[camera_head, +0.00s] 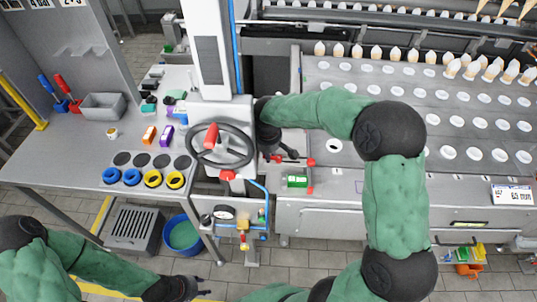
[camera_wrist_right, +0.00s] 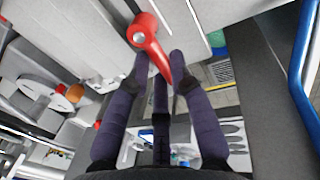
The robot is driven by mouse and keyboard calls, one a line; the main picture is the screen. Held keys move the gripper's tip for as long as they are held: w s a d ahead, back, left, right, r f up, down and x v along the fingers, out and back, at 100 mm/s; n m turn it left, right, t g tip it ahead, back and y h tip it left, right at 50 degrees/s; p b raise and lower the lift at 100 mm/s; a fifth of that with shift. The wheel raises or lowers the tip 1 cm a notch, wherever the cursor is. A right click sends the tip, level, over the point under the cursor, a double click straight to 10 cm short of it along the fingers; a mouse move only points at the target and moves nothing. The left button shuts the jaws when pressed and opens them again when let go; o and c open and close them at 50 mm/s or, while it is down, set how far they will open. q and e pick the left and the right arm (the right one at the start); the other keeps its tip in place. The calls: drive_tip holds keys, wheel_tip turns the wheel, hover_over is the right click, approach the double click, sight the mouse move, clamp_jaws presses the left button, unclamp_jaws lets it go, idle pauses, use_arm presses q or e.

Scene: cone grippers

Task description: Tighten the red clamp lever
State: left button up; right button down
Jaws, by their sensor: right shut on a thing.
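The red clamp lever (camera_wrist_right: 148,38) shows in the right wrist view, with a round hub at the top and an arm tapering down between my fingertips. My right gripper (camera_wrist_right: 160,72) is shut on this tapered arm, with purple-sleeved fingers on both sides of it.
A handwheel (camera_head: 222,145) with a red handle is left of my right gripper. The grey machine bed (camera_head: 400,110) with rows of holes and cones lies to the right. A side table (camera_head: 60,150) holds rolls and boxes. A blue bucket (camera_head: 182,234) stands on the floor.

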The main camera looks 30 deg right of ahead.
idle(0.4)
drive_tip(key=c, duration=1.1)
unclamp_jaws()
drive_tip(key=shift+w, duration=0.1)
wheel_tip(320, 180, up, 12)
drive_tip(key=s+a, duration=0.1)
drive_tip(key=s, duration=0.1)
drive_tip(key=shift+a, duration=0.1)
